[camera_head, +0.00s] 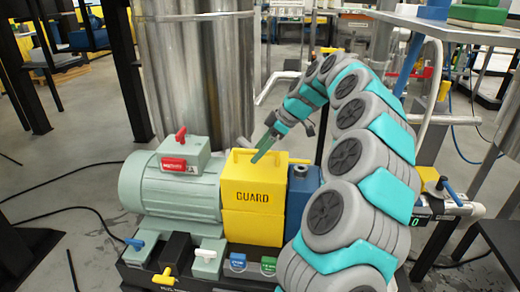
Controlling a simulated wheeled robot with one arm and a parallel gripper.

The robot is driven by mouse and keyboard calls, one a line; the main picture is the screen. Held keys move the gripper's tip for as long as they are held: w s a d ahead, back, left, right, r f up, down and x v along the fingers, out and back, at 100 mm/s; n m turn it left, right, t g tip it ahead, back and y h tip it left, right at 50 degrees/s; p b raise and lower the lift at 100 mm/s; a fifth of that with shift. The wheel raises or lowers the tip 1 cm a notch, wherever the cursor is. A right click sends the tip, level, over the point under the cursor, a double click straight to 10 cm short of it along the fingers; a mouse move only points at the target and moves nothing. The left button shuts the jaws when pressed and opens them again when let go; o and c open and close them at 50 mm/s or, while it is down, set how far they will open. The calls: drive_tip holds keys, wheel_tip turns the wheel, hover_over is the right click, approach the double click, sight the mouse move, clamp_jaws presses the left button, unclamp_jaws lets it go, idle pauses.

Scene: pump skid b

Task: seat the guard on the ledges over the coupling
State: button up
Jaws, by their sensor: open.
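The yellow guard (258,198), marked GUARD, stands between the grey-green motor (172,188) and a dark blue unit (302,188). It looks upright and in line with them. The coupling and the ledges are hidden behind or under it, so I cannot tell how it rests on them. A yellow handle (240,156) shows on its top. My gripper (262,152) is at the top of the guard, close to the handle, with its teal fingers pointing down and left. It is open. I cannot tell whether the fingers touch the handle.
A large steel tank (198,70) stands right behind the skid. A grey table (440,25) with stacked boxes is at the upper right.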

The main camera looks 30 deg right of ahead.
drive_tip(key=shift+o, duration=0.5)
drive_tip(key=shift+r, duration=0.1)
drive_tip(key=shift+p+v, duration=0.5)
drive_tip(key=shift+v, duration=2.9)
drive_tip(key=s+a+r+m+g+h+p, duration=0.1)
drive_tip(key=s+a+r+g+p, duration=0.1)
drive_tip(key=s+a, duration=0.65)
drive_tip(key=s+a+r+m+g+p, duration=0.15)
drive_tip(key=s+a, duration=0.35)
drive_tip(key=a, duration=0.7)
drive_tip(key=s+f+m+g+h+p, duration=0.1)
drive_tip(key=s+f+m, duration=0.3)
drive_tip(key=s, duration=0.8)
drive_tip(key=s+f+m+g+h+p, duration=0.1)
drive_tip(key=s+f+m+h+p, duration=0.1)
drive_tip(key=s, duration=1.1)
wheel_tip(320, 180, down, 3)
drive_tip(key=m+h, duration=0.1)
drive_tip(key=m, duration=0.1)
drive_tip(key=shift+s+m+h, duration=0.2)
drive_tip(key=shift+m+h, duration=0.15)
drive_tip(key=shift+h, duration=0.05)
drive_tip(key=shift+a, duration=0.1)
